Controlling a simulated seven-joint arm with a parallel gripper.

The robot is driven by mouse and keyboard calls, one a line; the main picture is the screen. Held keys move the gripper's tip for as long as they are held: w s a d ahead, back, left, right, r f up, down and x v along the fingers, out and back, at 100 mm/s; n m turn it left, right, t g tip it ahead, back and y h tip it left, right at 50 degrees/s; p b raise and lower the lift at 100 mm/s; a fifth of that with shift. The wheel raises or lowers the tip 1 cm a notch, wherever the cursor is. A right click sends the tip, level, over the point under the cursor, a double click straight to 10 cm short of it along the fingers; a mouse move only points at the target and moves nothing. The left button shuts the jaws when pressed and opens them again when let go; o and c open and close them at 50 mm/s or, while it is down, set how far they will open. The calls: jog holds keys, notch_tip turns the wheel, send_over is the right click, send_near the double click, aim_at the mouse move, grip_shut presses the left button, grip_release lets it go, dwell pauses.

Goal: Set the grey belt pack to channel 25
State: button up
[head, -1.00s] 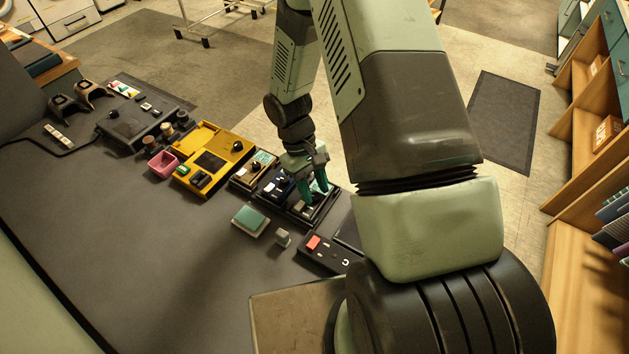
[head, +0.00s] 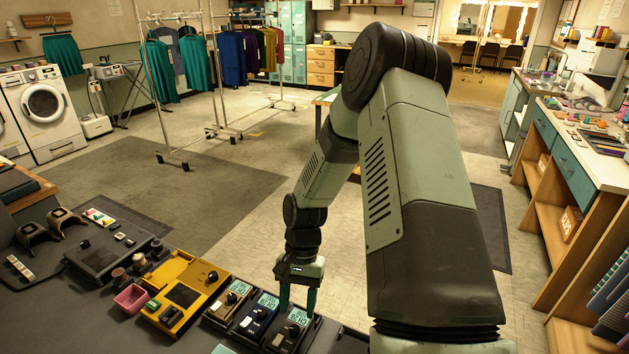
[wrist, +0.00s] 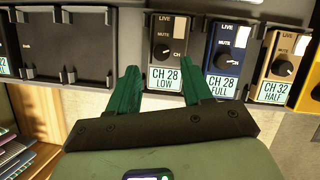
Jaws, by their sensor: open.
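The grey belt pack (wrist: 152,52) sits in the dock in the wrist view, with a black knob marked CH and a MUTE label. Its display reads CH 28 LOW. It also shows at the dock's near end in the head view (head: 286,339). My gripper (wrist: 158,77) is open. Its two green fingers are spread beside the display, one on each side, with the knob beyond the tips. Nothing is between them; contact with the pack cannot be told. In the head view, my gripper (head: 297,312) is over the grey pack.
A blue pack (wrist: 228,51) reading CH 28 FULL is close beside the grey one. A tan pack (wrist: 284,57) reading CH 32 HALF stands beyond it. Empty dock bays (wrist: 72,50) lie on the other side. A yellow unit (head: 184,291) and a pink tray (head: 131,298) are farther left.

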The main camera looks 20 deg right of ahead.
jog(key=w+d+r+n+t+h, duration=0.1)
jog(key=r+t, duration=0.1)
jog(key=r, duration=0.6)
jog(key=w+d+r+n+t+h, duration=0.1)
jog(key=w+d+r+t, duration=0.1)
jog(key=r, duration=0.7)
jog(key=w+d+r+n+t+h, duration=0.2)
jog(key=r, duration=0.7)
jog(key=shift+d+r, duration=0.25)
jog(key=m+g+y, duration=0.4)
jog(key=m+y, duration=0.2)
jog(key=m, duration=0.5)
send_near(295, 327)
jog(key=x, duration=0.8)
jog(key=shift+s, duration=0.1)
